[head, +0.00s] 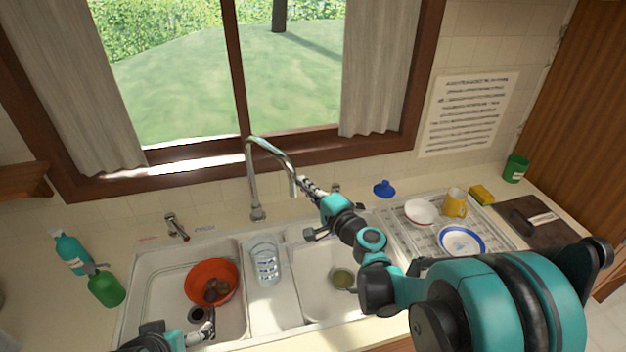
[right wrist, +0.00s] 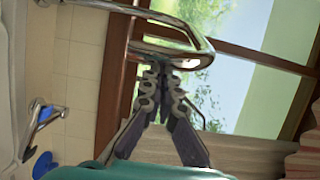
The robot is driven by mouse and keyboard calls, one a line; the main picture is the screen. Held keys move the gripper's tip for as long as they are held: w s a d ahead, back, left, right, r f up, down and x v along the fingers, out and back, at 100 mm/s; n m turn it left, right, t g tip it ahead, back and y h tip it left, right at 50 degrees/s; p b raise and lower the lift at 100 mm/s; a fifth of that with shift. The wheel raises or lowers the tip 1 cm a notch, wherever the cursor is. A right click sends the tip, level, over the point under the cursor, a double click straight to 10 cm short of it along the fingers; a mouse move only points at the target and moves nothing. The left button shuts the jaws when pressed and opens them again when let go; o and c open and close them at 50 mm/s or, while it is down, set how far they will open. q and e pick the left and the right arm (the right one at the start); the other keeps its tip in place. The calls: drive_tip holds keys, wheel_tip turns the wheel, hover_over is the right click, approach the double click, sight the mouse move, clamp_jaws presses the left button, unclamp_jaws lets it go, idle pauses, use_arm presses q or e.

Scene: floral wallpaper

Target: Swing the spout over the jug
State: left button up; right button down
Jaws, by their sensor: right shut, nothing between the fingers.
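The chrome spout (head: 250,172) rises behind the sink and arches to the right, its tip hanging near the right basin's back edge. A clear jug (head: 266,270) stands on the divider between the basins, left of the spout's tip. My right gripper (head: 304,184) is shut and empty, its fingertips close to the right side of the spout's down-turned end. In the right wrist view the shut fingertips (right wrist: 165,68) lie at the spout's curve (right wrist: 190,42); I cannot tell if they touch. My left gripper (head: 206,328) is low over the left basin, its opening unclear.
An orange bowl (head: 211,283) with brown items sits in the left basin. A green cup (head: 343,277) is in the right basin. Tap handles (head: 176,227) flank the spout.

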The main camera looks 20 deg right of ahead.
drive_tip(key=s+a, duration=0.3)
drive_tip(key=a, duration=0.8)
drive_tip(key=shift+s+b, duration=0.25)
drive_tip(key=shift+b, duration=0.1)
drive_tip(key=shift+d, duration=0.15)
